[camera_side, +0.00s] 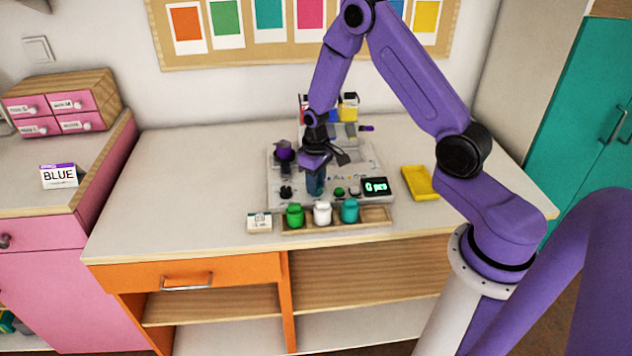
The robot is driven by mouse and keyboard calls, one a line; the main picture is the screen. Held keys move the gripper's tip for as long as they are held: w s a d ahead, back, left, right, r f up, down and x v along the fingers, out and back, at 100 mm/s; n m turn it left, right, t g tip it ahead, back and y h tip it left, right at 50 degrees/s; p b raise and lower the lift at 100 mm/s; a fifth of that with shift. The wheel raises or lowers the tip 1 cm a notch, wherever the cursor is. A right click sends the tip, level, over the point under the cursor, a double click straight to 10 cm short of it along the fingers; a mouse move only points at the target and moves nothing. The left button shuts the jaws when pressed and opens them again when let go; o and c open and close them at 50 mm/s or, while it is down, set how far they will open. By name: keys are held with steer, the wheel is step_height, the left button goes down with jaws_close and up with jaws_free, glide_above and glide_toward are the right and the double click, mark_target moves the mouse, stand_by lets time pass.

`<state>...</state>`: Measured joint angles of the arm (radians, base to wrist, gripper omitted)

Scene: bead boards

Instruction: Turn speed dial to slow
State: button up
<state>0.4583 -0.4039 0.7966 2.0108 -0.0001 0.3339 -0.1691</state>
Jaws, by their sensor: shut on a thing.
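A light grey bead machine (372,165) stands on the worktop, with controls along its front. A black knob (286,192) sits at its front left. A green button (339,192) and a small dark knob (354,192) sit beside a dark display (376,187) with green characters. My gripper (315,187) points down over the front of the machine, between the black knob and the green button. A dark teal shape shows at its lower end. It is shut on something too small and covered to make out. I cannot read which control is the speed dial or its setting.
Green (295,215), white (322,213) and teal (350,211) jars stand in a wooden rack close in front. A small labelled card (259,222) lies left of it. A yellow tray (419,183) is at the right. The worktop's left side is clear.

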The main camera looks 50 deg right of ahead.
steer(key=shift+m, duration=0.6)
steer(key=o, duration=1.1)
steer(key=shift+c, duration=0.2)
step_height(320, 180, up, 18)
steer(key=shift+f, duration=0.25)
